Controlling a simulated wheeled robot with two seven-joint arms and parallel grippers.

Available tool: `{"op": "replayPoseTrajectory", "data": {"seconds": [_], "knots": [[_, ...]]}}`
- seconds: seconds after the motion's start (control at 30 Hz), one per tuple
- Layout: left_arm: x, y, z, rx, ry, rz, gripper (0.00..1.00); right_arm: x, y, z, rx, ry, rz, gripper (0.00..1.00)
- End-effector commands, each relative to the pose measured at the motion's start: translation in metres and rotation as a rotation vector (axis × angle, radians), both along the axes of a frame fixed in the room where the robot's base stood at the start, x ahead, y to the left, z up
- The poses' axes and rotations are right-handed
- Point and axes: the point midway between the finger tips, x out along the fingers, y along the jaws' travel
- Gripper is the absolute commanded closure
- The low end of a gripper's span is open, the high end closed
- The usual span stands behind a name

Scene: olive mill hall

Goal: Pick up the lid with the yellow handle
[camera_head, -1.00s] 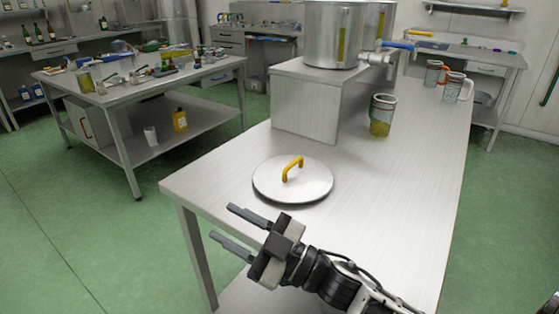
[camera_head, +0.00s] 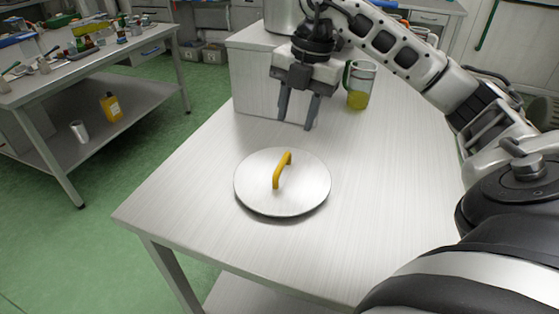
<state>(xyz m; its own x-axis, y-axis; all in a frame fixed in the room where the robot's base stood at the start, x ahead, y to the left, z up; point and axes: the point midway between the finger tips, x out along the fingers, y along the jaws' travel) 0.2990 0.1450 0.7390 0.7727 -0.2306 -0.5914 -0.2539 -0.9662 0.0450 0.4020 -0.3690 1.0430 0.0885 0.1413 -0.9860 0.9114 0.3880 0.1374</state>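The round metal lid (camera_head: 305,190) lies flat on the steel table, near its front left edge. Its yellow arched handle (camera_head: 281,171) stands up from the middle. My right gripper (camera_head: 294,122) hangs above the table behind the lid, fingers pointing down. Its two fingers are apart with nothing between them, and they do not touch the lid or handle. My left gripper is not in view.
A steel block (camera_head: 255,82) stands behind my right gripper, with a steel pot (camera_head: 281,16) on it, partly hidden by my arm. A glass jug (camera_head: 361,84) with yellow-green liquid stands to the right. The tabletop around the lid is clear.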

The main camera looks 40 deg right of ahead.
Motion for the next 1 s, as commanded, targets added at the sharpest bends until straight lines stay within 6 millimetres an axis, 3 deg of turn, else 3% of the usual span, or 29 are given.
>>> {"op": "replayPoseTrajectory", "data": {"seconds": [0.03,0.2,0.47,0.8,1.0], "knots": [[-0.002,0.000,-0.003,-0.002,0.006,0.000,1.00,0.000,0.002,-0.014,0.000,0.005,0.002,0.62],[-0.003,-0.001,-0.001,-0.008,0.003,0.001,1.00,0.004,0.007,-0.045,0.002,0.002,0.005,0.62],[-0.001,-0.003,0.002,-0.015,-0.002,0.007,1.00,0.007,0.010,-0.064,0.004,0.000,0.005,0.62],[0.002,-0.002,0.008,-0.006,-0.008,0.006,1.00,0.016,0.013,-0.108,0.004,0.000,0.004,0.62],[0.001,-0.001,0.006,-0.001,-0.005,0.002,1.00,0.017,0.014,-0.113,0.002,-0.004,0.004,0.62]]}}
